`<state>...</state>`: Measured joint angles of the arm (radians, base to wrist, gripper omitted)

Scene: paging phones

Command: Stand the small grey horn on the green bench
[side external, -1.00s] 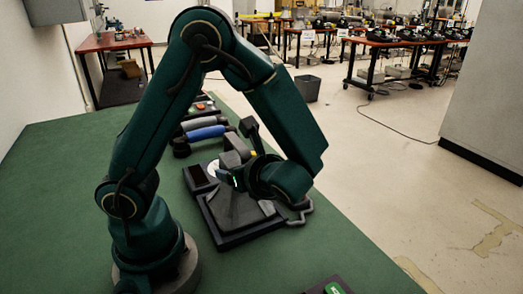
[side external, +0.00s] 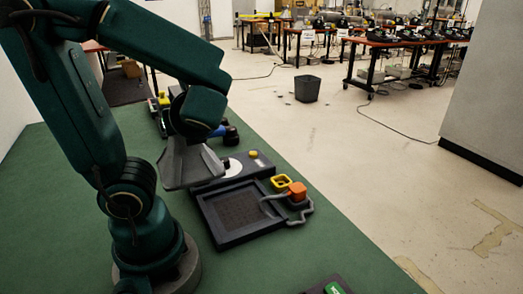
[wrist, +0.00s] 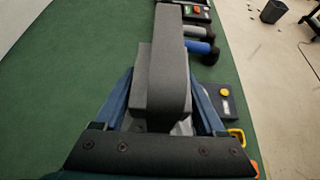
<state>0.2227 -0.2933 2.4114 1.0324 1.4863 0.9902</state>
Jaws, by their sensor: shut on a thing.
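The small grey horn (side external: 188,166) hangs from my gripper (side external: 197,132), its flared side downward in the side view. In the wrist view a dark grey block-like part (wrist: 172,60) sits between the two blue fingers of my gripper (wrist: 160,88), which are shut on it. The fingertips are mostly hidden in the side view.
The black tray (side external: 208,222) is empty. Blue and grey handsets (wrist: 200,47) lie farther back. Bare bench lies at front right and far left.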

